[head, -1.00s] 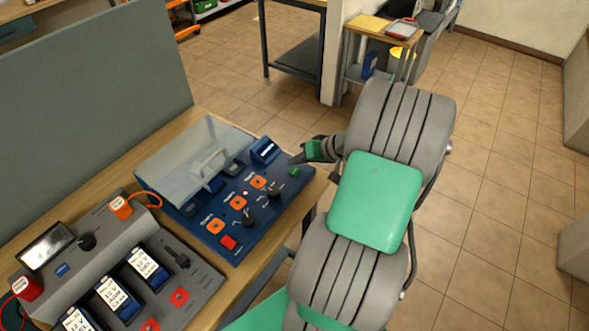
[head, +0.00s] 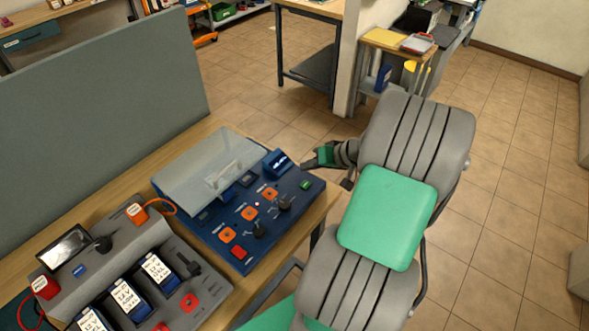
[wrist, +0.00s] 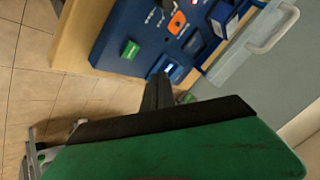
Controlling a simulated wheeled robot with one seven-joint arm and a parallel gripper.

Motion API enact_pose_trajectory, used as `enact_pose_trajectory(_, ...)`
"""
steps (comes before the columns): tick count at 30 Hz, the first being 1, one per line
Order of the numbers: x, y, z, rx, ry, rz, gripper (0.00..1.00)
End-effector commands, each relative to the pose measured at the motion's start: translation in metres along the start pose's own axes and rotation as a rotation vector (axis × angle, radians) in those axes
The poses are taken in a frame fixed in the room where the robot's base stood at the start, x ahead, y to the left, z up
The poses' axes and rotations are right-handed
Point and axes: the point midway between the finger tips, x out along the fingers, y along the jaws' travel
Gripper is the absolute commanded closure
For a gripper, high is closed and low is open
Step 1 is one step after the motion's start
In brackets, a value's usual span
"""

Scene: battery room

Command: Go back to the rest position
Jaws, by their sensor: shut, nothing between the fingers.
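My gripper (head: 311,161) is at the end of my grey and green arm, by the back right corner of the blue control panel (head: 233,257) in the head view. Its fingers are shut with nothing between them. In the wrist view the dark closed fingers (wrist: 158,92) point toward the panel's edge, near a green button (wrist: 131,50) and an orange-framed button (wrist: 177,23). I cannot tell how far the fingers are above the panel.
A grey battery station (head: 120,240) with several batteries stands at the left front. A grey partition (head: 100,120) rises behind the bench. The tiled floor (head: 510,190) to the right is open.

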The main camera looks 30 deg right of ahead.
Motion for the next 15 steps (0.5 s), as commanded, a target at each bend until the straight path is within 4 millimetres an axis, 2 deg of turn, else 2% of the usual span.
enact_pose_trajectory(3, 0.0, 0.0, 0.0, 0.009, 0.0, 0.0, 1.0)
enact_pose_trajectory(5, 0.0, 0.001, 0.011, 0.053, -0.045, 0.001, 1.0)
enact_pose_trajectory(8, 0.0, 0.02, 0.046, 0.158, -0.151, 0.063, 1.0)
enact_pose_trajectory(11, -0.003, 0.034, 0.093, 0.282, -0.268, 0.132, 1.0)
enact_pose_trajectory(14, -0.019, 0.043, 0.134, 0.4, -0.37, 0.224, 1.0)
enact_pose_trajectory(15, -0.031, 0.046, 0.148, 0.443, -0.403, 0.271, 1.0)
